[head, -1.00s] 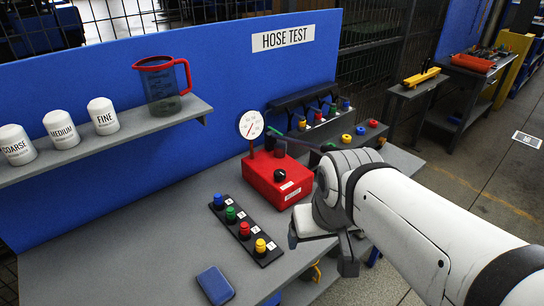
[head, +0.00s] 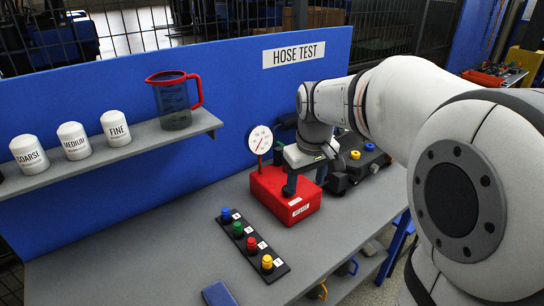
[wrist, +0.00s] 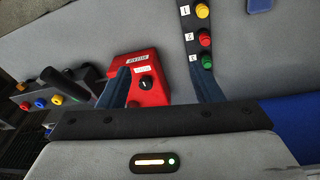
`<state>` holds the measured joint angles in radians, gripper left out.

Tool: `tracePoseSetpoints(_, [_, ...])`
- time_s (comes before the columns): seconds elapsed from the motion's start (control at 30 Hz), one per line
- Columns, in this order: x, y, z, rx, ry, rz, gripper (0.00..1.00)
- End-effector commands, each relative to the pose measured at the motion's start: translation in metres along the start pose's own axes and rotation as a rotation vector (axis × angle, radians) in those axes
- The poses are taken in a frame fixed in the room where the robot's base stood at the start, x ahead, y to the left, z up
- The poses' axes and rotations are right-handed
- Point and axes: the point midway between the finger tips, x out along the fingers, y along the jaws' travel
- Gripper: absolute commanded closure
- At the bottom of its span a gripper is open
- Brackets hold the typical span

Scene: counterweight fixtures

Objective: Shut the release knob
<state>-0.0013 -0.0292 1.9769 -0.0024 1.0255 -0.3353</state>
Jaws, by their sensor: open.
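The red box (head: 270,193) stands on the grey bench, with a white dial gauge (head: 260,140) above its back left. In the wrist view the red box (wrist: 153,97) carries a round black knob (wrist: 146,84) with a small white mark, near a white label. In the head view my gripper hides the knob. My gripper (head: 306,182) points down over the box. In the wrist view my gripper (wrist: 158,72) has its two blue fingers apart, with the knob showing between them, closer to the left finger. I cannot tell whether either finger touches the box.
A black strip of coloured knobs (head: 280,268) lies in front of the box. A blue case (head: 218,294) lies near the front edge. A shelf (head: 150,141) holds white canisters and a red-handled jug (head: 174,108). A dark block with coloured caps (head: 362,160) stands to the right.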

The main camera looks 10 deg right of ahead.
Motion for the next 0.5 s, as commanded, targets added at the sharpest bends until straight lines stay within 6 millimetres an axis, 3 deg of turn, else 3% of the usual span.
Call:
tracePoseSetpoints(0.1, [0.021,0.017,-0.046,-0.083,-0.037,-0.015,0.41])
tracePoseSetpoints(0.3, [0.067,0.040,-0.111,-0.226,-0.088,-0.044,0.41])
tracePoseSetpoints(0.5, [0.118,0.057,-0.156,-0.347,-0.127,-0.073,0.41])
